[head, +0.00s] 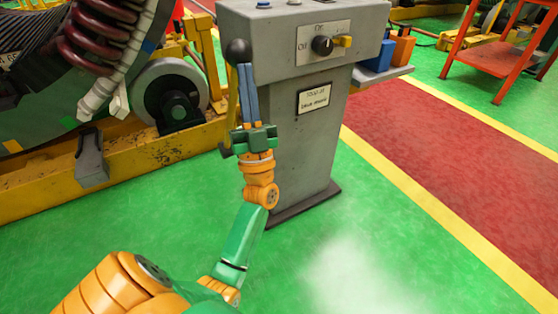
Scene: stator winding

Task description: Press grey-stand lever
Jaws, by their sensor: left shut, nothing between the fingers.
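The grey stand (305,130) is a pedestal with a control box on top and stands upright on the green floor. Its lever has a black ball knob (238,52) at the upper left and a thin yellowish rod running down beside the stand. My left gripper (246,68) is shut and empty, with its blue-grey fingers pointing up just below and right of the knob. The fingers overlap the lever rod in this view; I cannot tell whether they touch it. The gripper body hides part of the stand's left side. My right gripper is out of view.
Blue and orange bins (402,49) sit on a side shelf. A large wound stator (60,50) on a yellow frame (110,165) stands left. Green floor in front is clear.

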